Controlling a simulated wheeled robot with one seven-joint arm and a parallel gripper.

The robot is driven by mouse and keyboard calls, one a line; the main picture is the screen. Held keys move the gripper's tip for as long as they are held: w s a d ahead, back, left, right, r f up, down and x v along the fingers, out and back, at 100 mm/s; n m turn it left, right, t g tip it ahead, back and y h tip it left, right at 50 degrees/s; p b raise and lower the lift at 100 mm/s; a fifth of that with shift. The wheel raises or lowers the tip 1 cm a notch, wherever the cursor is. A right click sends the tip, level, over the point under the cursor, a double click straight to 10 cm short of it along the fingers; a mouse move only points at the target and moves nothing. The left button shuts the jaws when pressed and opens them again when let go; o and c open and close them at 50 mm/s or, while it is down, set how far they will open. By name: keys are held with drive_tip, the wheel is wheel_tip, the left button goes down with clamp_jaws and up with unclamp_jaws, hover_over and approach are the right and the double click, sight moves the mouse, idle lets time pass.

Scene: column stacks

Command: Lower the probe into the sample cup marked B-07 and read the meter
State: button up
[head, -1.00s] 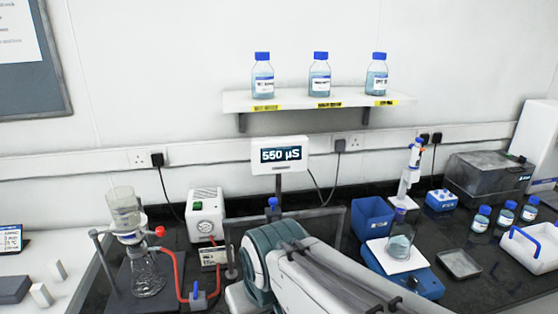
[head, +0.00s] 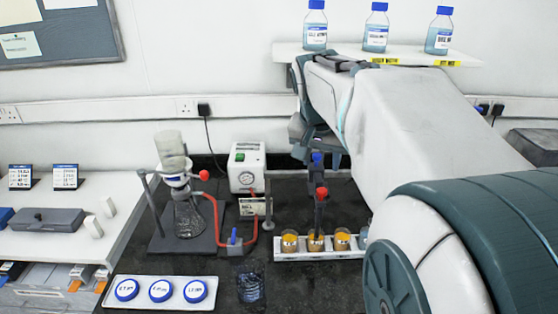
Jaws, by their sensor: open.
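Three small cups with orange-brown contents stand in a row in a white rack (head: 290,256): a left cup (head: 290,242), a middle cup (head: 316,243) and a right cup (head: 342,240). I cannot read any mark B-07 on them. A slim dark rod with a red top (head: 321,193) stands upright at the middle cup; I cannot tell whether it is in or behind it. My gripper (head: 317,150) is open, pointing down above the rack. A blue-topped piece (head: 317,158), perhaps the probe, shows between or just behind its fingers. The meter is not visible now.
A filter flask (head: 188,220) on a stand, with a red hose, and a white pump (head: 246,167) are left of the rack. A white tray (head: 212,303) with three blue-lidded dishes lies in front. Bottles stand on the shelf (head: 290,50). My arm covers the right side.

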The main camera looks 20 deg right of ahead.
sight(322, 190)
drive_tip(key=p+x, duration=0.1)
drive_tip(key=x, duration=1)
drive_tip(key=shift+d+f, duration=0.1)
drive_tip(key=shift+f, duration=0.3)
drive_tip(key=shift+c, duration=0.4)
